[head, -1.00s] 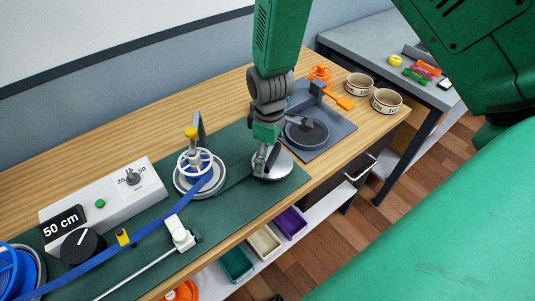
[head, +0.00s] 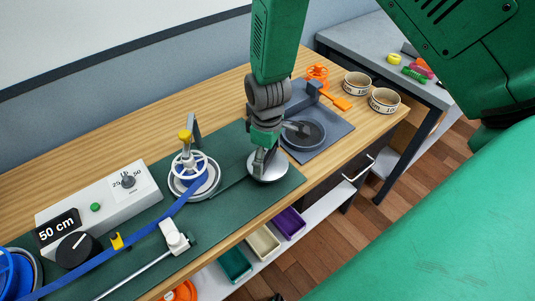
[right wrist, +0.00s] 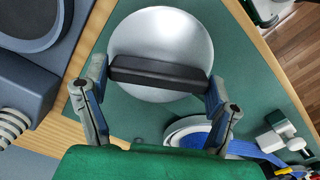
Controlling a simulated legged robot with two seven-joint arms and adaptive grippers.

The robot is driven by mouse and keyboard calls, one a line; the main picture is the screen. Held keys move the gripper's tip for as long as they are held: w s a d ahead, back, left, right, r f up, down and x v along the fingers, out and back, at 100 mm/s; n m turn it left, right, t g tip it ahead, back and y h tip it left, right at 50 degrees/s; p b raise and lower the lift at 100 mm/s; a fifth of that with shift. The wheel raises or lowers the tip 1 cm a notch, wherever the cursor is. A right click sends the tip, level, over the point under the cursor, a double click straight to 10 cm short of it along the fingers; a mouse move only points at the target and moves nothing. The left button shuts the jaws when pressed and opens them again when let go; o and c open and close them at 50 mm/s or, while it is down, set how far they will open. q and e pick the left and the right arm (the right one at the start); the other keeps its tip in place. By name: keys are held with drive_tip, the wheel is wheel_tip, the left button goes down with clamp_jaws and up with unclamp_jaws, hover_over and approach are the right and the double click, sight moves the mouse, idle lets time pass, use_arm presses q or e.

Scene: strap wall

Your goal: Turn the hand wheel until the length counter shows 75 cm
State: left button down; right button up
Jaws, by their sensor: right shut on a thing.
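The length counter (head: 59,228) on the white box reads 50 cm. A silver round disc (head: 270,173) with a black grip bar, which looks like the hand wheel, sits on the green mat; it also shows in the right wrist view (right wrist: 160,35). My right gripper (head: 264,163) comes down onto it from above. In the right wrist view its fingers are at both ends of the black bar (right wrist: 158,73), shut on it. The blue strap (head: 140,232) runs from the blue reel (head: 12,275) to a white spoked wheel (head: 189,165). My left gripper is not in view.
A yellow-topped post (head: 185,136) stands by the spoked wheel. The white box has a dial (head: 127,181) and a black knob (head: 78,249). A grey plate with a dark disc (head: 303,135) lies right of the mat.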

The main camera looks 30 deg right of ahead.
drive_tip(key=shift+s+d+m, duration=0.1)
drive_tip(key=shift+s+m, duration=0.1)
drive_tip(key=shift+m, duration=0.4)
drive_tip(key=shift+m+p, duration=0.5)
drive_tip(key=shift+m, duration=0.2)
drive_tip(key=shift+m+p, duration=0.4)
drive_tip(key=shift+m, duration=0.5)
drive_tip(key=shift+f+m, duration=0.1)
drive_tip(key=shift+m, duration=0.3)
drive_tip(key=o, duration=1.1)
drive_tip(key=shift+w, duration=0.1)
drive_tip(key=shift+o, duration=0.2)
